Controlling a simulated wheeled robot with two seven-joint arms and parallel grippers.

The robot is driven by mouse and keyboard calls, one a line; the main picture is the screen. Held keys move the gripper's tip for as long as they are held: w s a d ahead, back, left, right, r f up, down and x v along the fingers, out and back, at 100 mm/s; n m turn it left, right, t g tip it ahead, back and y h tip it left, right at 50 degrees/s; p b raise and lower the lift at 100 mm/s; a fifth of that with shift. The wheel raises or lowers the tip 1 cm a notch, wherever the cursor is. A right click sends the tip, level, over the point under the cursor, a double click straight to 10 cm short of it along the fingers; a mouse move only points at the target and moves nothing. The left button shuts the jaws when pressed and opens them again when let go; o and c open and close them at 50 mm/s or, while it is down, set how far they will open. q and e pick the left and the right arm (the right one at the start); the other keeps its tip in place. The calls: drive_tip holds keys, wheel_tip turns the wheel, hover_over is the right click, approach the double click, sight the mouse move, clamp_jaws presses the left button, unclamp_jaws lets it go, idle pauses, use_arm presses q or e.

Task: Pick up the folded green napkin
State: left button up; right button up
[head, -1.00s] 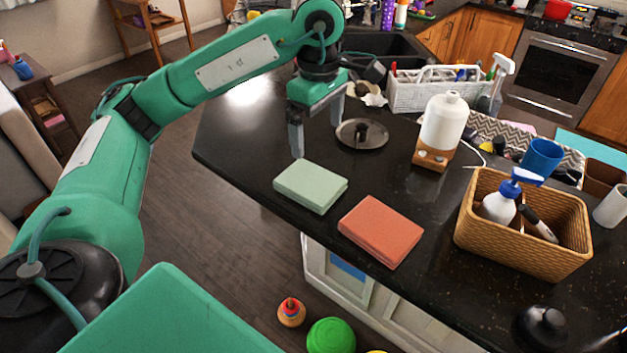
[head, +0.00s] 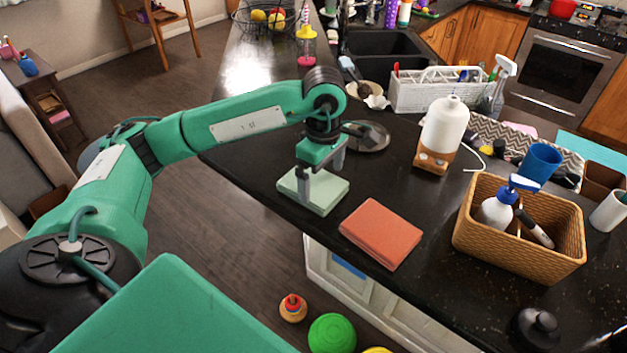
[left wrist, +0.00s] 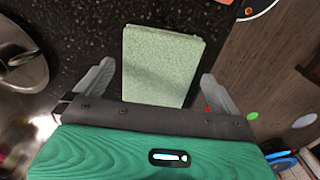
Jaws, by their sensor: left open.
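The folded green napkin (head: 326,194) lies flat near the left edge of the black counter. It also shows in the left wrist view (left wrist: 160,66), between the two fingers. My left gripper (head: 322,184) is open and stands right over the napkin, pointing down, with a finger on either side of it. In the left wrist view my left gripper (left wrist: 162,85) has its fingers apart from the napkin's sides, with small gaps. Part of the napkin is hidden behind the gripper in the head view. My right gripper is not in view.
A folded orange napkin (head: 381,232) lies close by to the right. A metal disc (head: 368,137) sits behind the gripper. A soap bottle (head: 443,125) and a wicker basket (head: 470,240) stand further right. The counter edge (head: 262,198) is just left of the green napkin.

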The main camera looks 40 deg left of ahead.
use_arm(q)
drive_tip(key=shift+f, duration=1.2)
drive_tip(key=c, duration=0.7)
